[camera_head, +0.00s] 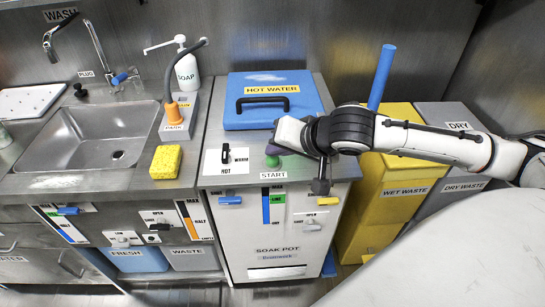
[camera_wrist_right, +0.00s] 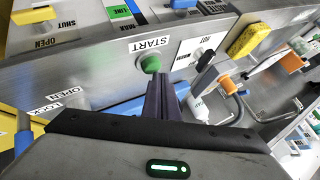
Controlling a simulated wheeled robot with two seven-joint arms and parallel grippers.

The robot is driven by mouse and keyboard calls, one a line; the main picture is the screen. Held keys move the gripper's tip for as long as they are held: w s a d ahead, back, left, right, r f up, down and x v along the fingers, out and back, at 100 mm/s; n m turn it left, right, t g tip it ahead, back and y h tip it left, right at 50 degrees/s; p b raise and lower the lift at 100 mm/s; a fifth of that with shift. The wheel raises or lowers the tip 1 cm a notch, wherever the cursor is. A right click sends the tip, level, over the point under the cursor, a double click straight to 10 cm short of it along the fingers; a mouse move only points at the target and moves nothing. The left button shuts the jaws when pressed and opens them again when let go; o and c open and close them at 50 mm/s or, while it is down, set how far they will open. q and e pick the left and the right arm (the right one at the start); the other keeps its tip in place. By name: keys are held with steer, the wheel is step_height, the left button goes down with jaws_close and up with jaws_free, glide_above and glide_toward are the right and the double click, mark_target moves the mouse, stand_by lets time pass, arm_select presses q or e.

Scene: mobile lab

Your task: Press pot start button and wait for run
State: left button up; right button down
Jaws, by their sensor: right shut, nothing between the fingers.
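The green start button (camera_head: 272,161) is on the top front edge of the soak pot unit (camera_head: 262,240), above a START label. My right gripper (camera_head: 280,150) is shut and empty, with its dark purple fingers over the button. In the right wrist view, the closed fingers (camera_wrist_right: 160,82) point at the green button (camera_wrist_right: 150,64), and their tips lie just beside it in the picture. I cannot tell whether they touch it. The blue HOT WATER lid (camera_head: 265,115) is closed behind. My left gripper is not in view.
A HOT/WARM switch (camera_head: 225,154) stands left of the button, with a yellow sponge (camera_head: 165,162) beyond it. The sink (camera_head: 85,140) is at the left. A yellow wet waste bin (camera_head: 395,190) with a blue handle stands at the right, under my right arm.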

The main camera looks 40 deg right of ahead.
mark_target(276, 162)
steer(key=shift+f, duration=0.55)
stand_by(0.9)
steer(key=shift+r+p, duration=0.95)
steer(key=shift+p, duration=0.05)
step_height(276, 162, up, 5)
steer(key=p, duration=0.6)
steer(key=shift+r, duration=0.1)
stand_by(0.4)
